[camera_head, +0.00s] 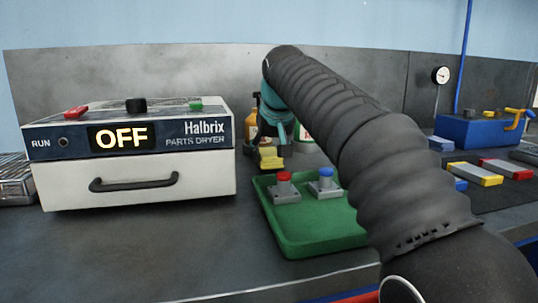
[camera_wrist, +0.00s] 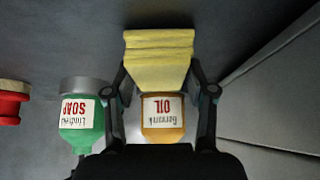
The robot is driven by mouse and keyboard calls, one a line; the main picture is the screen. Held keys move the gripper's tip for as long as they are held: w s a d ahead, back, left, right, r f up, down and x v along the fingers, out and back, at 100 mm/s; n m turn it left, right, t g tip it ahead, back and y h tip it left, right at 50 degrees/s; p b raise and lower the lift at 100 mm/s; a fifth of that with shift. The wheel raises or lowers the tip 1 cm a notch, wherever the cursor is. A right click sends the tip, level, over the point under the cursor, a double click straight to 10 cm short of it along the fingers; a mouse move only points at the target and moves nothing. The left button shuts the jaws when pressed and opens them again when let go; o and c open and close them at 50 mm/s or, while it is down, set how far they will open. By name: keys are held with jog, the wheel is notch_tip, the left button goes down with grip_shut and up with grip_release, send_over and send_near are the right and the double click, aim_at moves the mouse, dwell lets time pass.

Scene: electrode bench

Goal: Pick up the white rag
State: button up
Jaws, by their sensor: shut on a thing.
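My gripper (camera_wrist: 159,66) is shut on a yellow folded cloth (camera_wrist: 158,48), which sits between its two fingertips in the wrist view. In the head view the yellow cloth (camera_head: 270,159) shows below my gripper (camera_head: 271,149), behind the green tray. It looks just above or at the bench top; I cannot tell whether it touches. I see no clearly white rag in either view; the cloth in my grip is yellow.
An oil bottle (camera_wrist: 163,118) and a green soap bottle (camera_wrist: 77,128) stand close to my gripper. A green tray (camera_head: 305,243) holds red and blue buttons. The parts dryer (camera_head: 132,165), reading OFF, stands left. A blue box (camera_head: 470,132) and coloured blocks lie right.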

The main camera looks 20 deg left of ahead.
aim_at(266, 149)
notch_tip(266, 149, up, 4)
jog(key=shift+f+p, duration=0.1)
jog(key=shift+p, duration=0.75)
jog(key=s+d+r, duration=0.3)
jog(key=d+r, duration=0.3)
jog(key=d, duration=0.5)
jog(key=shift+d+r, duration=0.15)
jog(key=shift+r, duration=0.15)
jog(key=o, duration=0.3)
jog(key=shift+c, duration=1.2)
